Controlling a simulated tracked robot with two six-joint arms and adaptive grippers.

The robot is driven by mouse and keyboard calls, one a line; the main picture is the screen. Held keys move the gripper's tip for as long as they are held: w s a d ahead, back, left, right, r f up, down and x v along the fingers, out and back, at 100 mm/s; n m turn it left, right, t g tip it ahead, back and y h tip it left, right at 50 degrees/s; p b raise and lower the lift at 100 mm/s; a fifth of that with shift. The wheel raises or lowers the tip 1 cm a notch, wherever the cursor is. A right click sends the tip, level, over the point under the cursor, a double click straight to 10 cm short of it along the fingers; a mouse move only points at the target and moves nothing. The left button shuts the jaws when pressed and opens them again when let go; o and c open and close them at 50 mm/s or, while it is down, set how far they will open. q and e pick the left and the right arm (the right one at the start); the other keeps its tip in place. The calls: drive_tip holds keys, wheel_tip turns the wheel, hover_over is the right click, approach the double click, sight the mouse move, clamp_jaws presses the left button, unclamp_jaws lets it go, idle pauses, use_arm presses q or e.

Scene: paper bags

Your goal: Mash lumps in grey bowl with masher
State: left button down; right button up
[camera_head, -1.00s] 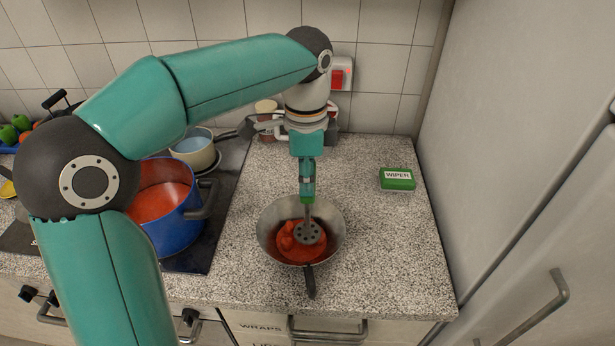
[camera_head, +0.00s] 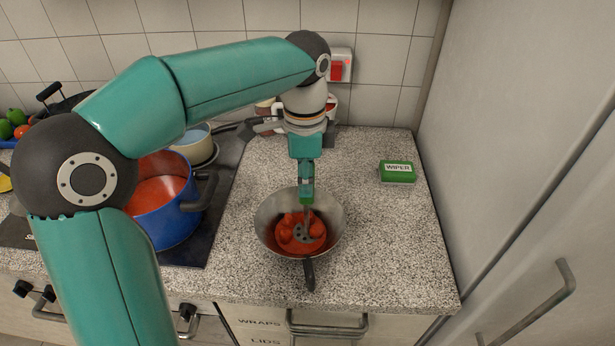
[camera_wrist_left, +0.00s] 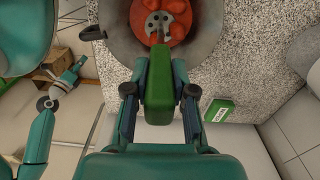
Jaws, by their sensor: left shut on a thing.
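The grey bowl (camera_head: 268,212), with a dark handle toward the front, stands on the speckled counter. It holds red sauce with red lumps (camera_head: 287,228) beside the masher head. The masher (camera_head: 304,234) has a grey perforated head, down in the red food inside the bowl. My left gripper (camera_head: 306,178) is above the bowl, shut on the masher's green handle. In the left wrist view the gripper (camera_wrist_left: 160,75) has a finger on each side of the green handle (camera_wrist_left: 158,100), and the bowl (camera_wrist_left: 120,32) lies beyond.
A blue pot (camera_head: 175,220) with red contents and a cream pan (camera_head: 196,150) stand on the hob at left. A green wiper box (camera_head: 397,172) lies at right. A tall grey cabinet (camera_head: 520,150) bounds the right side.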

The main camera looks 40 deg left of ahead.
use_arm(q)
drive_tip(key=shift+f+b, duration=0.3)
drive_tip(key=shift+f, duration=0.6)
idle(1.0)
drive_tip(key=shift+r+p, duration=1.3)
drive_tip(key=shift+r, duration=0.25)
